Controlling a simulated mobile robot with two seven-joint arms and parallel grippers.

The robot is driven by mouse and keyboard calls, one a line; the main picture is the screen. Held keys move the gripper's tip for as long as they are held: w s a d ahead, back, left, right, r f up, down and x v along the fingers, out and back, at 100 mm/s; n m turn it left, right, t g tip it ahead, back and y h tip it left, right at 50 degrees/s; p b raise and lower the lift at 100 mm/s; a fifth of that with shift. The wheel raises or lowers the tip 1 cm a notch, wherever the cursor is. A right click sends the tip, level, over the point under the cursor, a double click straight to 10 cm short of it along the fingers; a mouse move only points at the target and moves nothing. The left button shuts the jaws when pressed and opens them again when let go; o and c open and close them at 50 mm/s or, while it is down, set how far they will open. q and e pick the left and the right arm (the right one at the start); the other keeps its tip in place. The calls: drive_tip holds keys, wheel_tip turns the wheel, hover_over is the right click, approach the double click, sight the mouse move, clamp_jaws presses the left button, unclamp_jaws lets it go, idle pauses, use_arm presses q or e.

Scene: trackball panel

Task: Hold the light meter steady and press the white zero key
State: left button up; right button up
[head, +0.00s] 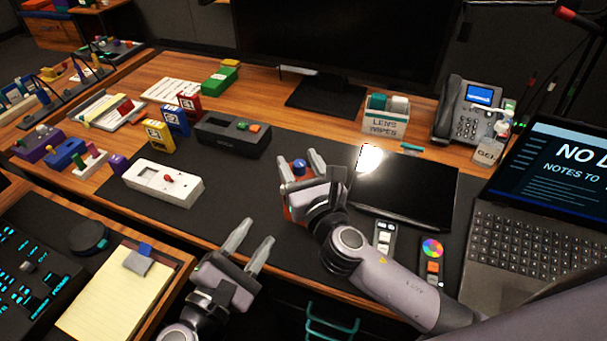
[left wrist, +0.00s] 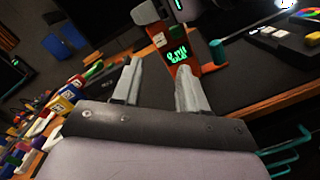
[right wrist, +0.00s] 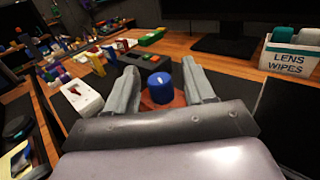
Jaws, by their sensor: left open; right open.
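The orange device that looks like the light meter shows in the left wrist view (left wrist: 207,67), with lit green digits and a small white key (left wrist: 158,40) on its face. In the head view its orange body (head: 293,212) is mostly hidden by my right gripper (head: 301,160). My right gripper is open, its fingers on either side of a blue knob (right wrist: 160,84) on an orange base; I cannot tell whether they touch it. My left gripper (head: 254,241) is open and empty, in front of the meter and apart from it.
A white box with a red knob (head: 150,181) and a dark grey box (head: 225,138) stand left on the black mat (head: 230,200). A black tablet (head: 410,185) lies right of the meter. A laptop (head: 535,235) is at far right. Bare mat lies between white box and meter.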

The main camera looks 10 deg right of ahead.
drive_tip(key=shift+w, duration=0.1)
clamp_jaws()
use_arm(q)
clamp_jaws()
idle(1.5)
